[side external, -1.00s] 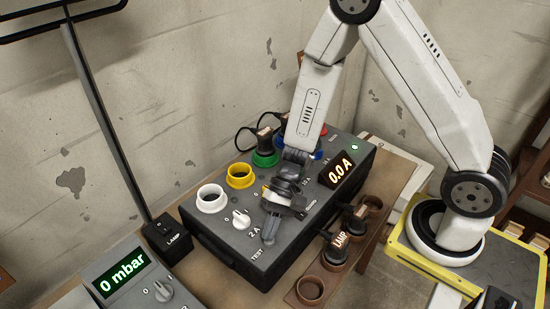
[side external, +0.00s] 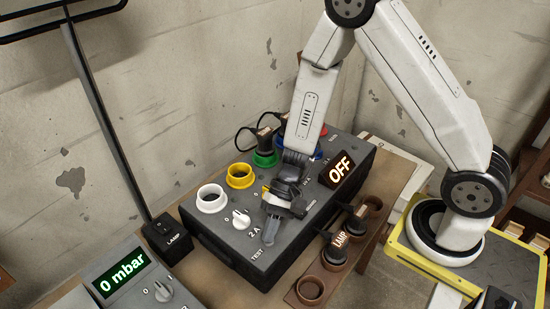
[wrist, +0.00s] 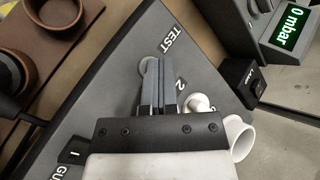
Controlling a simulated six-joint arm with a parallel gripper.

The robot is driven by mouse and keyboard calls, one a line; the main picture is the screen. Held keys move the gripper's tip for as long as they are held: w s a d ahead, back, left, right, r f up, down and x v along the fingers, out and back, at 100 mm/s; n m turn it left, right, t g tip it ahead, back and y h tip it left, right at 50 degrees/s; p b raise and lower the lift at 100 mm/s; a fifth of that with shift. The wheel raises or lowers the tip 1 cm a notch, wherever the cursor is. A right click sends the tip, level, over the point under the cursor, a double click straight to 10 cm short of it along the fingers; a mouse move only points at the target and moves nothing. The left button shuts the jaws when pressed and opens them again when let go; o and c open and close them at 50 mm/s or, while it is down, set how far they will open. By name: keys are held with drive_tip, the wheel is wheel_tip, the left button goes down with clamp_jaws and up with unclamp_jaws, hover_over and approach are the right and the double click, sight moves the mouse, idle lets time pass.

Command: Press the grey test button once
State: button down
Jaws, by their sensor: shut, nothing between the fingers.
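The grey control box (side external: 225,243) stands on the bench with the word TEST (side external: 257,252) at its front corner. My gripper (side external: 269,240) points down at the box top beside that label, its fingers together and empty. In the wrist view my gripper (wrist: 164,64) lies over the grey round test button (wrist: 147,67), which shows partly at the left of the fingertips, near the TEST label (wrist: 170,38). In the side view the button is hidden behind the fingers. Whether the tips touch it or it is pressed in cannot be told. The box display (side external: 341,168) reads OFF.
On the box stand a white knob (side external: 241,218), a white socket ring (side external: 211,198) and a yellow one (side external: 240,175). A LAMP plug (side external: 337,247) stands in the brown holder at right. A pressure unit (side external: 121,273) reads 0 mbar at left.

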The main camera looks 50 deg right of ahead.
drive_tip(key=shift+r, duration=0.85)
idle(0.4)
drive_tip(key=shift+r, duration=2.5)
drive_tip(key=shift+s+d, duration=0.1)
drive_tip(key=h, duration=0.1)
drive_tip(key=n+h, duration=0.3)
drive_tip(key=h, duration=0.1)
approach(276, 238)
drive_tip(key=s+d+r, duration=0.2)
drive_tip(key=s+d, duration=0.1)
drive_tip(key=s, duration=0.1)
drive_tip(key=w+d+r+n+t+h, duration=0.1)
drive_tip(key=d+r+n+t+h, duration=0.2)
drive_tip(key=d+t+h, duration=0.1)
drive_tip(key=shift+w+d+r+n+t, duration=0.3)
drive_tip(key=shift+d+r, duration=0.05)
drive_tip(key=shift+d, duration=0.5)
